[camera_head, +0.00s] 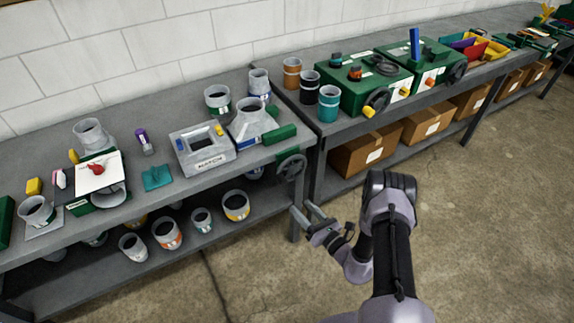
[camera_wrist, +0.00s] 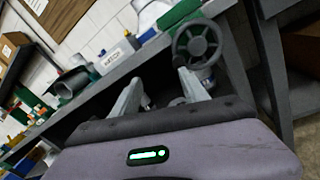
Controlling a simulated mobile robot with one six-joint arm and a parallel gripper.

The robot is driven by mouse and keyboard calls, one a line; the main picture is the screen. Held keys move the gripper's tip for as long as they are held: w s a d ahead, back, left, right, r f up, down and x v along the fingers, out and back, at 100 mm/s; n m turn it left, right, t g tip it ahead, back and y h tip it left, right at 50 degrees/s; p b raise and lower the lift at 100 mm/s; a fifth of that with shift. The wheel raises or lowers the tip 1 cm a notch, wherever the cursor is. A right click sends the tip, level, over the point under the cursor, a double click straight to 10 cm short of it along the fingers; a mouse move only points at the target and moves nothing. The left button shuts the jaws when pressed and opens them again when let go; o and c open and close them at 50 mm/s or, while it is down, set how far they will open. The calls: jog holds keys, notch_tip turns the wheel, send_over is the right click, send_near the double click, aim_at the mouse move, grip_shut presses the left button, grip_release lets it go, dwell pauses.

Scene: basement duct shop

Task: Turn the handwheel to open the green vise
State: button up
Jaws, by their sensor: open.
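The green vise (camera_head: 279,134) is at the right front corner of the left workbench, beside a grey cone-shaped duct fitting. Its dark handwheel (camera_head: 291,167) hangs at the bench's front edge; it also shows in the wrist view (camera_wrist: 197,43), upper right, with its spokes visible. My gripper (camera_head: 301,207) is open and empty, below and in front of the handwheel in the head view. In the wrist view the two fingers (camera_wrist: 160,77) are spread, and the handwheel appears just past the right fingertip, apart from it as far as I can tell.
The left bench (camera_head: 150,207) holds duct fittings, a grey box and small tools, with several ringed collars on its lower shelf. A second bench (camera_head: 343,130) bears green machines with handwheels, over cardboard boxes (camera_head: 367,147). The concrete floor (camera_head: 475,230) at right is clear.

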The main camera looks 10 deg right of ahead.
aim_at(284, 183)
jog(key=w+a+f+b, duration=0.1)
jog(key=w, duration=0.4)
jog(key=w+a+f+m+h+b, duration=0.1)
jog(key=w+b, duration=0.1)
jog(key=w, duration=0.3)
jog(key=w+a+f+h+b, duration=0.1)
jog(key=w, duration=0.4)
jog(key=shift+a+f+m+t, duration=0.1)
jog(key=shift+a+m+t, duration=0.1)
jog(key=shift+m+t, duration=0.15)
grip_shut()
jog(key=shift+f, duration=0.1)
dwell(0.5)
